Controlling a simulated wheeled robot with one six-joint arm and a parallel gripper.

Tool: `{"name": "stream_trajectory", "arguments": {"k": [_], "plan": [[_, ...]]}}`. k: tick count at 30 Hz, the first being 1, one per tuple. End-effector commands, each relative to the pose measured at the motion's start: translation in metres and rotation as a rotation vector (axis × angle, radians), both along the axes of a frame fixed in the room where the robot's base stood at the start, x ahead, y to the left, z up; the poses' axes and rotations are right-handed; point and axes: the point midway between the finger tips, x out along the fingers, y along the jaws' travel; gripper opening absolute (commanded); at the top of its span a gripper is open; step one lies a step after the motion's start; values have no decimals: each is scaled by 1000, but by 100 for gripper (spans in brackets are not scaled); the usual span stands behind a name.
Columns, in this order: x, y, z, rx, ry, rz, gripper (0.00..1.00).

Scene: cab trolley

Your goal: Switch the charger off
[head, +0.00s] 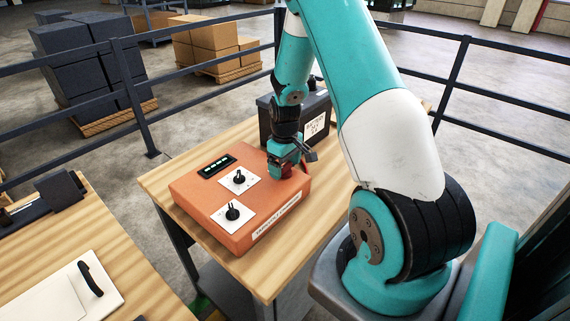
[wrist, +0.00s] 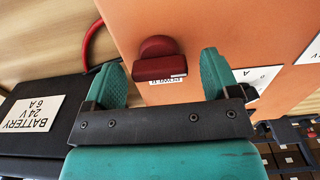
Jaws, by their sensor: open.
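The charger (head: 225,190) is an orange box on a wooden table, with a small dark display and two black toggle knobs on white plates. Its red power switch (wrist: 160,62) shows in the wrist view with a white label reading roughly "POWER". In the head view the switch is mostly hidden by my gripper (head: 286,166). My gripper is open, its two teal fingers (wrist: 160,72) pointing at the charger's top face. The red switch sits in the gap between the fingers, near their tips, with visible space on both sides. I cannot tell which position the switch is in.
A dark battery (head: 290,122) labelled 24 V 6 A stands behind the charger, close to my gripper. A red cable (wrist: 92,45) curves beside it. Another wooden table (head: 60,265) is at the lower left. Dark railings (head: 130,95) run behind.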

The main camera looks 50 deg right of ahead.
Motion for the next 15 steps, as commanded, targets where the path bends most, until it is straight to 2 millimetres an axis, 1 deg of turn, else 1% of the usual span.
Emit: {"name": "stream_trajectory", "arguments": {"k": [2, 5, 8, 11, 15], "plan": [[0, 0, 1, 0, 0, -1, 82], [0, 0, 7, -1, -1, -1, 82], [1, -1, 22, -3, -4, -1, 82], [1, -1, 44, -4, -6, -1, 82], [1, -1, 81, -5, -7, 0, 82]]}}
